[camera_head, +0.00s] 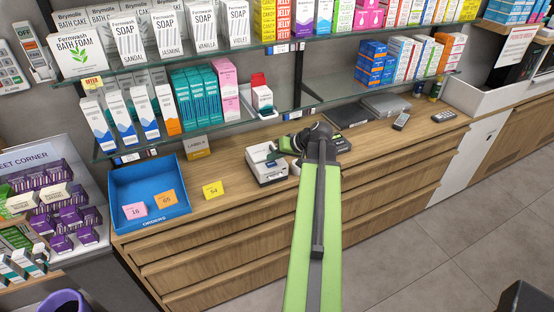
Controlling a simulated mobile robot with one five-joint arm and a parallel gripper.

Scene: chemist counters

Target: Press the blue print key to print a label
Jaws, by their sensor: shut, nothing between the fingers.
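A small white printer-like device (267,166) with a dark top opening stands on the wooden counter, left of my arm's end. I cannot make out a blue key on it; the key is too small or hidden. My gripper (283,146) is small in view, close to the device's upper right side. It is shut and empty. Whether it touches the device cannot be told. My green arm comes up from the bottom and covers the counter just right of the device.
A blue tray (184,207) with pink and orange cards stands at the left. A yellow card (213,190) and a labels sign (197,147) are nearby. A shelf of boxes (185,137) hangs above the counter. A dark keypad device (338,144) and a remote (401,122) lie to the right.

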